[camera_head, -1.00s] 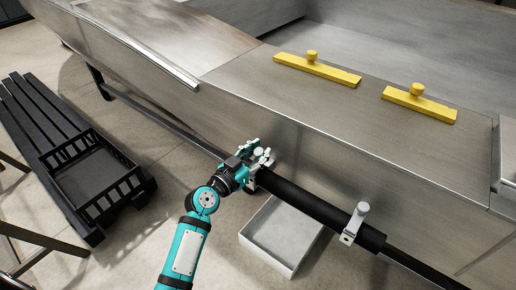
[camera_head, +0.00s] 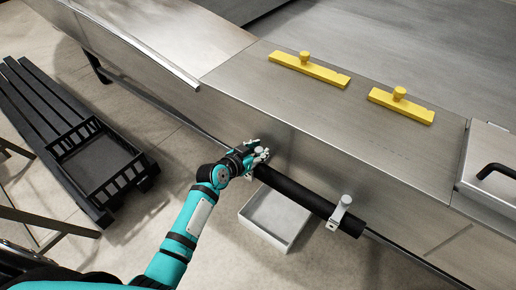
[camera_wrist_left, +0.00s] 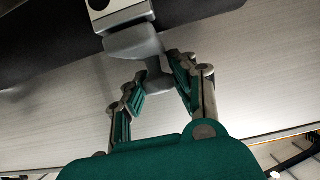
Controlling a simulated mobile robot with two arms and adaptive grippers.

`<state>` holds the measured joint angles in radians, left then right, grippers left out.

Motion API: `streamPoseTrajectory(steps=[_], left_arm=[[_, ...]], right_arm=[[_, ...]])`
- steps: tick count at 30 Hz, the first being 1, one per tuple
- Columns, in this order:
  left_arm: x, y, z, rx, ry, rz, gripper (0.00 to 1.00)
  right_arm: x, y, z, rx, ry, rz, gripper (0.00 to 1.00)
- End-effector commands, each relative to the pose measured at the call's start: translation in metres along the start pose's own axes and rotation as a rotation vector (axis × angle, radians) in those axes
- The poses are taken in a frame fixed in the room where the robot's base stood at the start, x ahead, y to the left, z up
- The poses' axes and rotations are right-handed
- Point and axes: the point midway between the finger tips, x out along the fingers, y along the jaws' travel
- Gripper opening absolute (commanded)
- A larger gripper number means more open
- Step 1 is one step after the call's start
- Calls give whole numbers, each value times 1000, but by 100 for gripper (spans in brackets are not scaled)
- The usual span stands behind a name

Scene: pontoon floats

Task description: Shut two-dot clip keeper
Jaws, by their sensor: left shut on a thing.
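A black padded tube (camera_head: 300,193) runs along the side of the metal hull. A pale grey clip keeper (camera_head: 340,211) stands up near its right end. Another grey keeper (camera_wrist_left: 139,44) is at its left end, where my left gripper (camera_head: 262,155) is. In the left wrist view, my left gripper (camera_wrist_left: 155,92) is shut on this keeper's grey lever, below a pale plate (camera_wrist_left: 117,12) against the black tube. One dark dot shows on the plate; the frame edge cuts it off, so I cannot tell its dot count. My right gripper is not in view.
A pale open tray (camera_head: 275,217) sits on the floor below the tube. Two yellow knobbed bars (camera_head: 308,70) (camera_head: 402,105) lie on the metal deck. A black crate (camera_head: 100,165) rests on a dark slatted bench at left. A lid with a black handle (camera_head: 497,171) is at right.

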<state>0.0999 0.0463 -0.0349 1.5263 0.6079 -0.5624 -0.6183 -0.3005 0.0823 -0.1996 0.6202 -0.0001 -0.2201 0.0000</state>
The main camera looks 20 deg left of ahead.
Motion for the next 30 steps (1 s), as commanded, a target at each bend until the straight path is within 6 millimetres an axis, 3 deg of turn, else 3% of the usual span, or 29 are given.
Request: streamPoseTrajectory(steps=[1,6,17,30], left_arm=[[0,3,1,-7,-2,7,29],[0,2,1,-4,-2,5,50],[-6,1,2,-1,-2,1,50],[-91,2,1,1,-2,4,50]], right_arm=[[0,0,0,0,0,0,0],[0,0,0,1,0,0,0],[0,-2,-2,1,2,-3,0],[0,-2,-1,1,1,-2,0]])
